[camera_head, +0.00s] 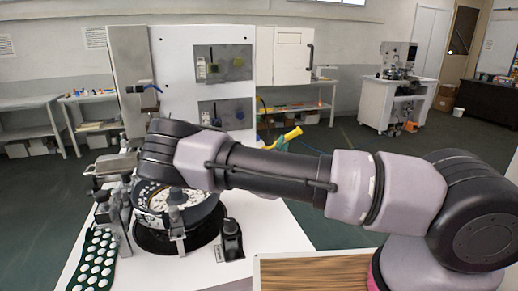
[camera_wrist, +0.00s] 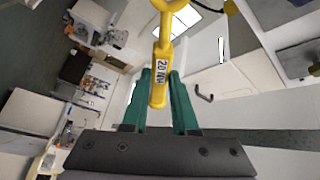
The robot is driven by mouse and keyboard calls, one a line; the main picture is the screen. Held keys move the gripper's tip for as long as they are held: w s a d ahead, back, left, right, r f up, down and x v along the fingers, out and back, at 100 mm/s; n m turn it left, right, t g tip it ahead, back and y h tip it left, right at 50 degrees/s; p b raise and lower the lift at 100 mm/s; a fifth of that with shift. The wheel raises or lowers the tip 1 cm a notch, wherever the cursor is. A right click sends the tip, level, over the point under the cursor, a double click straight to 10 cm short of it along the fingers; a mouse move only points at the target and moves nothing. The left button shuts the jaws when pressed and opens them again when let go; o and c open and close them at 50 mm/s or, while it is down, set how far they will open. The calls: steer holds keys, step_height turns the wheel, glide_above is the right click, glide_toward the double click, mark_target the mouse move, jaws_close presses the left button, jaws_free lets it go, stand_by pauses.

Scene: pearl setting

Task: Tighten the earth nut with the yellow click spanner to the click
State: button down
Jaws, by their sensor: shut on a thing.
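The yellow click spanner (camera_wrist: 159,88) is held between the green fingers of my gripper (camera_wrist: 161,75) in the wrist view. Its handle carries a white label reading 20 Nm, and its shaft runs up to a rounded yellow part at the top edge. In the head view a yellow piece of the spanner (camera_head: 292,133) shows just behind my forearm, in front of the white cabinet. My gripper is mostly hidden behind my arm there. I cannot make out the earth nut in either view, and no contact between spanner and nut is visible.
A white cabinet (camera_head: 173,64) with two recessed panels stands behind the bench. A round machine with a dial of pale pieces (camera_head: 178,205) and a green tray of white discs (camera_head: 92,262) sit on the white bench. A wooden board (camera_head: 315,273) lies at front. Open floor lies to the right.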

steer(key=a+f+n+t+y, duration=0.1)
steer(key=a+n+t+y, duration=0.1)
steer(key=a+n+y, duration=0.5)
steer(key=a, duration=0.3)
steer(key=shift+f+n, duration=0.3)
steer(key=shift+f, duration=0.1)
steer(key=shift+w+d, duration=0.1)
steer(key=shift+w+a, duration=0.25)
steer(key=shift+w, duration=0.7)
steer(key=shift+w+a, duration=0.3)
steer(key=shift+w, duration=0.6)
steer(key=shift+w+a, duration=0.25)
steer(key=shift+w, duration=0.7)
steer(key=shift+w+a, duration=0.15)
steer(key=shift+w, duration=0.4)
steer(key=shift+w+a, duration=0.15)
steer(key=shift+w, duration=0.35)
steer(key=shift+w+d+f+m+g+h, duration=0.15)
steer(key=shift+d+f+m+h, duration=0.1)
steer(key=shift+m, duration=0.4)
steer(key=shift+d+f+m+g+h, duration=0.15)
steer(key=shift+d+f+m+h, duration=0.1)
steer(key=shift+m, duration=0.4)
steer(key=shift+a+r+n, duration=0.2)
steer(key=shift+r+n, duration=0.05)
steer(key=shift+n, duration=0.25)
steer(key=shift+a+r+n+y, duration=0.15)
steer(key=shift+r+n+y, duration=0.05)
steer(key=shift+n+y, duration=0.25)
